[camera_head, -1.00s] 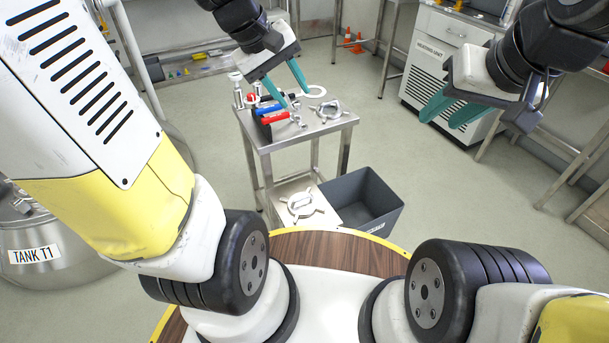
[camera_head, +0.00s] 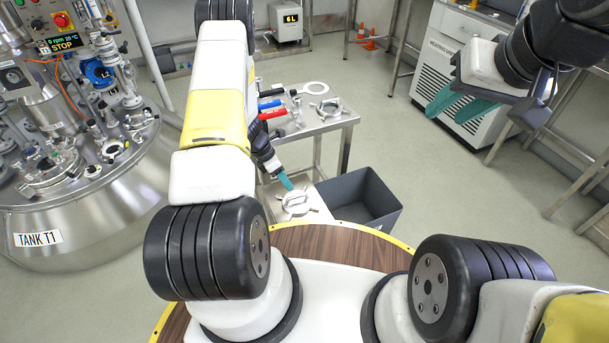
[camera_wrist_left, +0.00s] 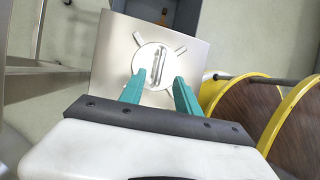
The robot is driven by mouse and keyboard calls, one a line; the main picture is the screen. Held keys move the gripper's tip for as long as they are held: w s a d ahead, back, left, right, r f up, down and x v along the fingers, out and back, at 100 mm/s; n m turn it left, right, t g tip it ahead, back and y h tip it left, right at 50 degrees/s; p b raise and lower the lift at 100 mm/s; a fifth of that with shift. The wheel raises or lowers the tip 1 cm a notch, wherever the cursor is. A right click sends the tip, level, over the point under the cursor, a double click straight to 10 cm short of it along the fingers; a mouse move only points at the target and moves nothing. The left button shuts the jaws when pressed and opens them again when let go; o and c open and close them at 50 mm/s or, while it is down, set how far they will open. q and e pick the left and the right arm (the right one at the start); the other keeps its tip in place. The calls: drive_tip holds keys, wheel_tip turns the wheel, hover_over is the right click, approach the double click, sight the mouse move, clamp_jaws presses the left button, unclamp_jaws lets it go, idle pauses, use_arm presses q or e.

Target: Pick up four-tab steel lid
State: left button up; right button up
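The four-tab steel lid (camera_head: 296,202) lies flat on the lower shelf (camera_head: 318,214) of the small steel table. In the left wrist view the lid (camera_wrist_left: 149,56) is round, with tabs sticking out around its rim and a raised bar handle (camera_wrist_left: 158,66) across its middle. My left gripper (camera_head: 287,181) is just above the lid in the head view, partly hidden by my arm. In the left wrist view its teal fingers (camera_wrist_left: 159,79) are apart and empty, on either side of the handle's line. My right gripper (camera_head: 447,112) is open and empty, high at the right.
The table's top (camera_head: 335,121) holds a white ring (camera_head: 316,87), a clamp-like metal part (camera_head: 329,107) and red- and blue-handled tools. A dark grey bin (camera_head: 378,205) stands right of the shelf. Tank T1 (camera_head: 80,225) is at the left. Open floor lies to the right.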

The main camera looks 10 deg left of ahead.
sight(295, 193)
use_arm(q)
drive_tip(key=x, duration=0.8)
drive_tip(key=shift+s+a+f, duration=0.1)
clamp_jaws()
idle(1.2)
